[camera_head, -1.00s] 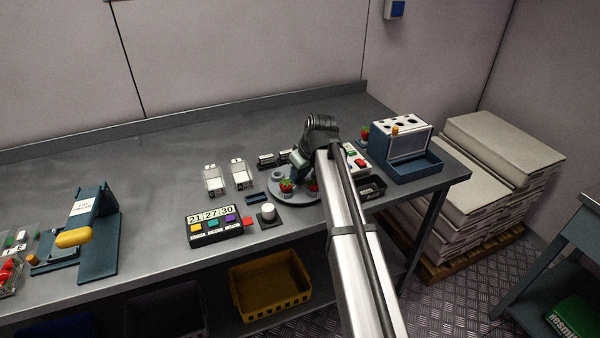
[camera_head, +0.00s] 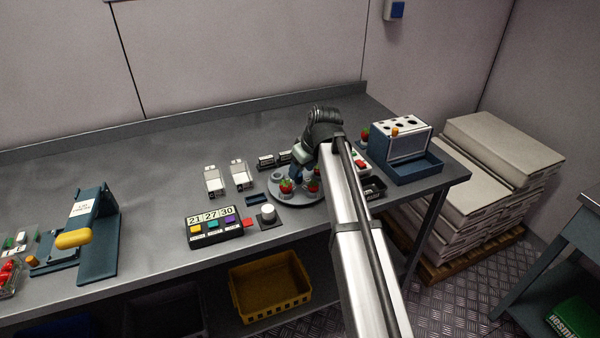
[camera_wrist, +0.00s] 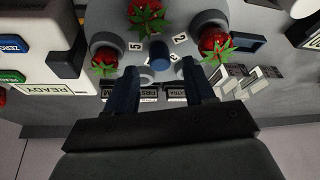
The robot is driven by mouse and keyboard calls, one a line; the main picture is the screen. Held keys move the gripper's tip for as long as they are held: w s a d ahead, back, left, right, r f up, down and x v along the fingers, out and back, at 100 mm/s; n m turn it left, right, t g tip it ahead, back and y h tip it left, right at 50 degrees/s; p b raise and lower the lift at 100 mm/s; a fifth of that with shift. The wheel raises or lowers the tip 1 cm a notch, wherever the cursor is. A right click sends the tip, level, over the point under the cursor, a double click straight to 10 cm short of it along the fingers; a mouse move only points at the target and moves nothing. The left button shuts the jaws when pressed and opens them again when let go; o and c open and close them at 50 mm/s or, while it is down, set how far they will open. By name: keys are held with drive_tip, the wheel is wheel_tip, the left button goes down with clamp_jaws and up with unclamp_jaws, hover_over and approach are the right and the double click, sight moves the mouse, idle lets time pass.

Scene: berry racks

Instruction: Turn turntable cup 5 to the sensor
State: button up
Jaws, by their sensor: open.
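The grey round turntable (camera_head: 297,203) sits on the bench, with strawberries in its cups. In the wrist view, a label reading 5 (camera_wrist: 135,46) lies between the blue centre post (camera_wrist: 159,56) and the left cup (camera_wrist: 105,43), which holds a strawberry (camera_wrist: 104,63). A dark block (camera_wrist: 65,64), possibly the sensor, stands just left of that cup on the white-topped unit. My gripper (camera_wrist: 161,70) is open, its two dark fingers on either side of the post. In the head view my gripper (camera_head: 301,160) is over the turntable, partly hidden by my arm.
The white-topped unit shows a READY display (camera_wrist: 58,89) in the wrist view. A blue rack (camera_head: 402,150) stands to the right. The bench's left middle is clear.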

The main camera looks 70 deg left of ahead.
drive_tip(key=v, duration=1)
drive_tip(key=shift+r, duration=0.4)
drive_tip(key=shift+d, duration=0.1)
